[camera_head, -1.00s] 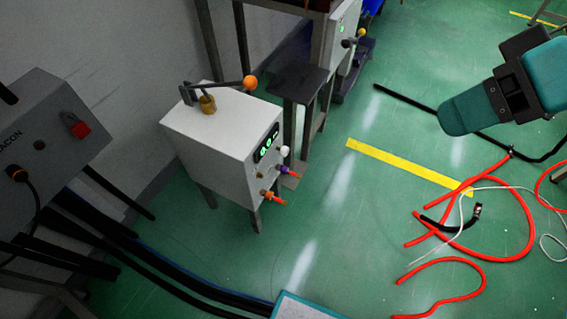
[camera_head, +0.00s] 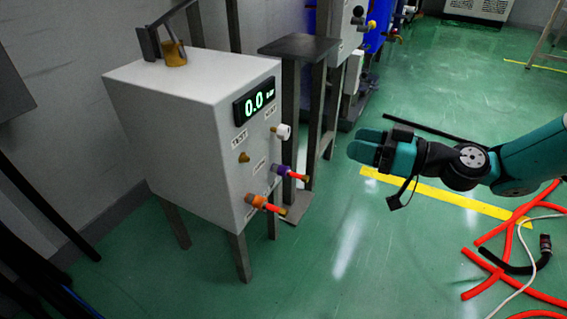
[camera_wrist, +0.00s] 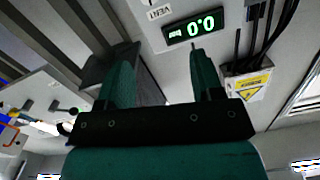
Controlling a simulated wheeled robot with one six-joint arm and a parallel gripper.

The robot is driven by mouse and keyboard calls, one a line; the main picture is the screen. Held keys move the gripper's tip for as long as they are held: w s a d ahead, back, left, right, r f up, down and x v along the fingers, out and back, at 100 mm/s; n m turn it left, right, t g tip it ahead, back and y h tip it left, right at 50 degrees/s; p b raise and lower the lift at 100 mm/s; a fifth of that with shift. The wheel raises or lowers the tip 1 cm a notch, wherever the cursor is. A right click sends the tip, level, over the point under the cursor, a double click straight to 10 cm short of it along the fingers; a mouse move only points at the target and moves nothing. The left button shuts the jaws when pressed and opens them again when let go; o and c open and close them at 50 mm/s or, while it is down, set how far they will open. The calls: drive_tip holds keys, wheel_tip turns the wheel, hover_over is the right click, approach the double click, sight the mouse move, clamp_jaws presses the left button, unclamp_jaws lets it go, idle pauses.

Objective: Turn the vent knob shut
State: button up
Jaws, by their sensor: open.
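The white vent knob (camera_head: 283,131) sticks out from the right-hand face of a white box (camera_head: 180,110), under a small label and just below the green display (camera_head: 254,101), which reads 0.0 bar. My gripper (camera_head: 360,144) is in the air to the right of the box, well apart from the knob, with its teal fingers pointing left toward the box. In the wrist view my gripper (camera_wrist: 160,50) is open, with nothing between the fingers. That view shows the display (camera_wrist: 194,27) and an upside-down VENT label (camera_wrist: 159,13); I cannot make out the knob there.
Below the knob, a purple fitting (camera_head: 284,171) and an orange fitting (camera_head: 257,201) with red ends stick out. A brass knob (camera_head: 244,157) sits left of them. A dark stand (camera_head: 299,47) is behind the box. Red hoses (camera_head: 490,285) lie on the floor at right.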

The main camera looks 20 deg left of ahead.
sight(288, 133)
drive_tip(key=shift+y, duration=0.3)
drive_tip(key=a+f, duration=0.1)
drive_tip(key=a, duration=0.4)
drive_tip(key=w+a+f+b, duration=0.1)
drive_tip(key=a, duration=0.5)
drive_tip(key=w+a+f, duration=0.1)
drive_tip(key=a, duration=0.4)
drive_tip(key=shift+a, duration=0.2)
drive_tip(key=shift+a+b, duration=0.35)
drive_tip(key=shift+a, duration=0.15)
drive_tip(key=c, duration=0.9)
